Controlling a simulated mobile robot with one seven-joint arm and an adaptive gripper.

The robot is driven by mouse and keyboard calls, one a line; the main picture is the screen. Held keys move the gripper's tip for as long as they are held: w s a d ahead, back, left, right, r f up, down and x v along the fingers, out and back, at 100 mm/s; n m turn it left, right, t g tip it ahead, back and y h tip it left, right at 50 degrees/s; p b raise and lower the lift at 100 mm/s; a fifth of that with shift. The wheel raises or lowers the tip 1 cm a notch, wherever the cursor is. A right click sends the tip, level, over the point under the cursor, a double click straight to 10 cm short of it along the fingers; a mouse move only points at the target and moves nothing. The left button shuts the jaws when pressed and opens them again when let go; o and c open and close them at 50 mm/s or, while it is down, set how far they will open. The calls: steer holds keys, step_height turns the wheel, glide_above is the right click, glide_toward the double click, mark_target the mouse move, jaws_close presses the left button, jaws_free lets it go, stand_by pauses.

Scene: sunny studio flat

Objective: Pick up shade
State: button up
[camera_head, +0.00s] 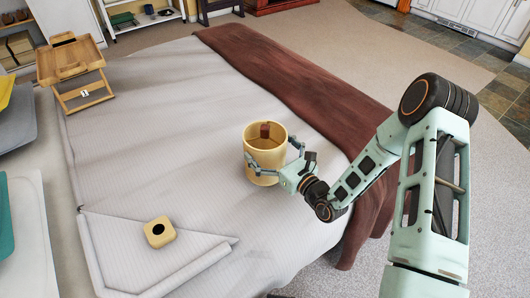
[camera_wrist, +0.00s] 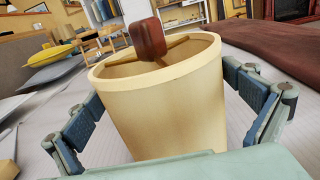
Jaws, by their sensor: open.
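The shade (camera_head: 264,158) is a cream-yellow, open-topped cylinder standing upright on the white bedspread. A dark red-brown block shows at its top opening. My gripper (camera_head: 279,162) is at the shade's right side, with its fingers spread around it. In the wrist view the shade (camera_wrist: 165,108) fills the middle, between the two open fingers of my gripper (camera_wrist: 165,120). Gaps show between both fingers and the shade's wall. The shade's base is hidden by my gripper in the wrist view.
A small yellow square object (camera_head: 159,232) with a dark hole lies on the bed (camera_head: 150,140) at the lower left. A brown throw (camera_head: 290,85) runs along the bed's right side. A wooden tray table (camera_head: 72,62) stands at the far left. The bedspread around the shade is clear.

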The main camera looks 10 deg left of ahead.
steer(key=shift+w+a, duration=0.45)
steer(key=c, duration=0.9)
steer(key=shift+r, duration=0.1)
